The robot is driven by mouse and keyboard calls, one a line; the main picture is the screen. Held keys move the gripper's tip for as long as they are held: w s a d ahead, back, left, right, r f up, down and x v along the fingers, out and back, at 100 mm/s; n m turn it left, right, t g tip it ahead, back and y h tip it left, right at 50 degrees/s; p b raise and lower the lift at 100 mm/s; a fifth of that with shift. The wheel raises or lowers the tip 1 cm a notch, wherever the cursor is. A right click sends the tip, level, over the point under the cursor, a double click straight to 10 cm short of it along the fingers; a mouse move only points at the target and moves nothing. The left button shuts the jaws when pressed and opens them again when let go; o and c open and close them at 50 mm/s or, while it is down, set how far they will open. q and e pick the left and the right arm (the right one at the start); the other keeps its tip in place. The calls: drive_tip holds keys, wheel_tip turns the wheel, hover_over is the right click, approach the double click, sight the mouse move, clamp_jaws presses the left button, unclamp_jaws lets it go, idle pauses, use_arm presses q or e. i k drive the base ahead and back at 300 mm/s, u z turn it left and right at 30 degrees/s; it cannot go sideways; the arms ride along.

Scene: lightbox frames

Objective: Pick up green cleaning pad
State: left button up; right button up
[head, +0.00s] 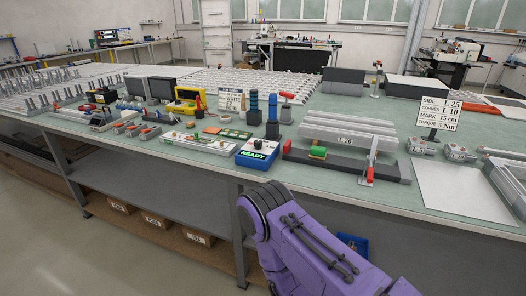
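Neither of my grippers shows in the head view. A purple link of one of my arms rises from the bottom edge in front of the bench, apart from the green block.
A blue READY box (257,153), a red-handled clamp (370,170) and grey profiles (345,137) stand around the green block. A sign (439,113) and a pale plate (462,187) are to the right. Tools and small devices crowd the left.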

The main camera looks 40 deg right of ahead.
sight(317, 152)
drive_tip(key=u, duration=1.6)
drive_tip(key=k, duration=1.8)
drive_tip(key=z, duration=1.2)
